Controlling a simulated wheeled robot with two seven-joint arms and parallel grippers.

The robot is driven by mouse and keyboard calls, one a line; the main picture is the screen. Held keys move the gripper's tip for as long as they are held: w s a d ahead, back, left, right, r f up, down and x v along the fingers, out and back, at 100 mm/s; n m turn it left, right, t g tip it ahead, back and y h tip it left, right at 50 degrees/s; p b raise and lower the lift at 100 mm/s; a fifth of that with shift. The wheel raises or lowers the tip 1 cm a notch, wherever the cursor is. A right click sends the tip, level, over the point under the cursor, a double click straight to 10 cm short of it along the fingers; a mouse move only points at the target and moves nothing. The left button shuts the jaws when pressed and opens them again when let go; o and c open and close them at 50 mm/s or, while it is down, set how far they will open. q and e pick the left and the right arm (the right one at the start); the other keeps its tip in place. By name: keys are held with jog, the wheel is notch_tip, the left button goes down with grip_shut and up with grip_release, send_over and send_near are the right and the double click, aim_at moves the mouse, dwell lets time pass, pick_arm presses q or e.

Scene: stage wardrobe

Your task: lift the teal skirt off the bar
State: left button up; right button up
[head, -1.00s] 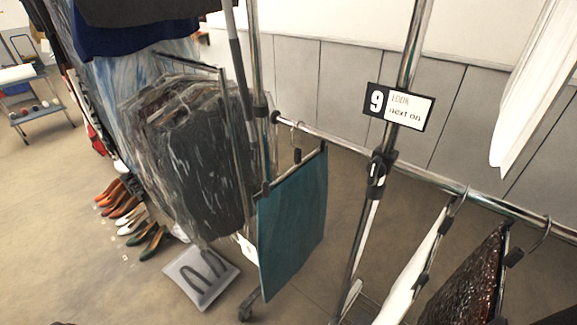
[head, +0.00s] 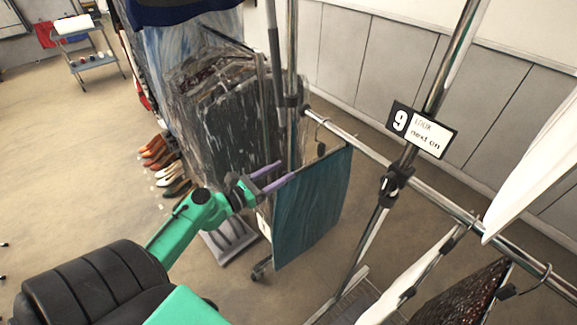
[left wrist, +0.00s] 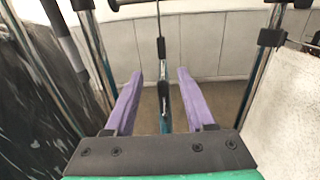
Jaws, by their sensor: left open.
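The teal skirt (head: 315,215) hangs from a hanger (head: 322,135) on the bar (head: 350,142) in the head view. My left gripper (head: 288,169), with purple fingers, is at the skirt's upper left edge and is open. In the left wrist view the skirt (left wrist: 165,119) shows nearly edge-on between the two spread fingers (left wrist: 160,73), with the hanger's dark hook above it. Whether either finger touches the cloth, I cannot tell. My right gripper is not in view.
Dark garments in clear covers (head: 215,120) hang close on the left. A rack post with a "9 LOOK next on" sign (head: 421,130) stands right of the skirt. White and dark sequinned garments (head: 462,295) hang further right. Shoes (head: 170,170) line the floor at left.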

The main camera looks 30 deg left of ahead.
aim_at(320, 152)
pick_arm(q)
jog(key=x, duration=0.7)
jog(key=p+x, duration=0.1)
jog(key=x, duration=0.7)
jog(key=shift+w+d, duration=0.2)
jog(key=shift+d, duration=0.15)
jog(key=shift+s+a, duration=0.1)
jog(key=shift+s, duration=0.05)
grip_shut()
jog(key=shift+s+f, duration=0.1)
jog(key=shift+f, duration=0.15)
dwell(0.4)
jog(key=shift+r, duration=0.15)
